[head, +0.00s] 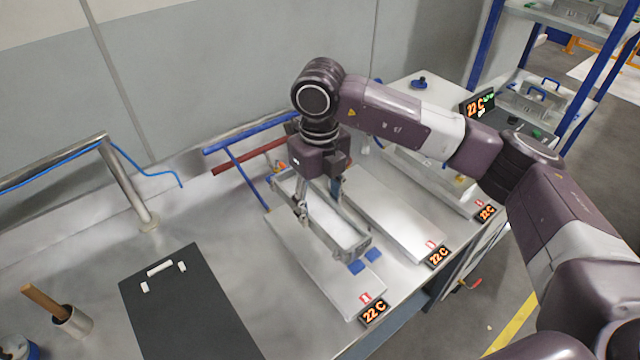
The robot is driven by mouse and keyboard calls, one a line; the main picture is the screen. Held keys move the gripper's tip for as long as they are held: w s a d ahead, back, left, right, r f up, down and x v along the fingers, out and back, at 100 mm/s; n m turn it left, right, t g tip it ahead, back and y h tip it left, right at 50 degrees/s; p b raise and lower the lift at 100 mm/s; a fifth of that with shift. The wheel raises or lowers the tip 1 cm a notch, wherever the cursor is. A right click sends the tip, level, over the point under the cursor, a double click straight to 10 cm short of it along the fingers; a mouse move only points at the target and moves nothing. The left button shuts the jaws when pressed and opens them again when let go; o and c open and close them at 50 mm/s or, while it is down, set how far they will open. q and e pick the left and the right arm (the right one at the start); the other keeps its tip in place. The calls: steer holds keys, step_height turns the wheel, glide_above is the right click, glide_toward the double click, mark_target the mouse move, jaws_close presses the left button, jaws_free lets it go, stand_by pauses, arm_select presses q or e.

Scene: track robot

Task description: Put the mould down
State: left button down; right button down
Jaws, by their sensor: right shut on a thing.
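The mould (343,238) is a long grey metal trough with a pale inside. It is at or just above the leftmost of the metal plates (338,283) on the bench; I cannot tell whether it touches. Two small blue pieces (356,267) show at its near end. My right gripper (319,203) reaches down from above and is shut on the mould near its middle, partly hiding the far part. My left gripper is not in view.
Two more plates (395,215) lie to the right, each with a "22 C" display (438,257) at its front. A black board (185,305) with a white handle and a metal cup (72,321) are at left. Blue and red bars (250,132) are behind. A rack stands at right.

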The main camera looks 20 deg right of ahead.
steer(key=p, duration=0.2)
glide_above(320, 248)
step_height(320, 248, down, 7)
steer(key=shift+f, duration=0.2)
step_height(320, 248, down, 3)
steer(key=shift+p, duration=0.35)
steer(key=shift+f, duration=0.6)
steer(key=shift+f, duration=0.15)
steer(key=c, duration=0.9)
jaws_free()
